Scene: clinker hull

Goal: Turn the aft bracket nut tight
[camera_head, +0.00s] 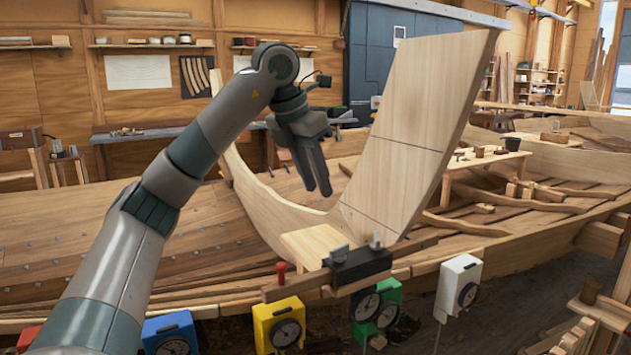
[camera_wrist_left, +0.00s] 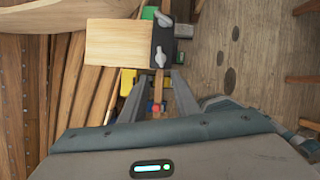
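A black bracket (camera_head: 360,268) sits at the end of a pale wooden block (camera_head: 312,246), beside the foot of the tall curved timber. Two grey wing nuts stand up from the bracket, one at its left end (camera_head: 339,253) and one near its right end (camera_head: 376,241). I cannot tell which one is aft. In the left wrist view the bracket (camera_wrist_left: 162,40) shows from above with both nuts. My left gripper (camera_head: 318,190) hangs in the air above the block, fingers down. The wrist view shows its fingers (camera_wrist_left: 156,95) apart and empty, clear of the nuts. My right gripper is not seen.
The tall pale timber (camera_head: 415,130) rises right of my left gripper. A red-topped peg (camera_head: 281,270) stands left of the bracket. Yellow (camera_head: 280,325), blue (camera_head: 170,333), green and white (camera_head: 459,285) dial boxes line the hull's near edge. A small table (camera_head: 490,158) stands behind.

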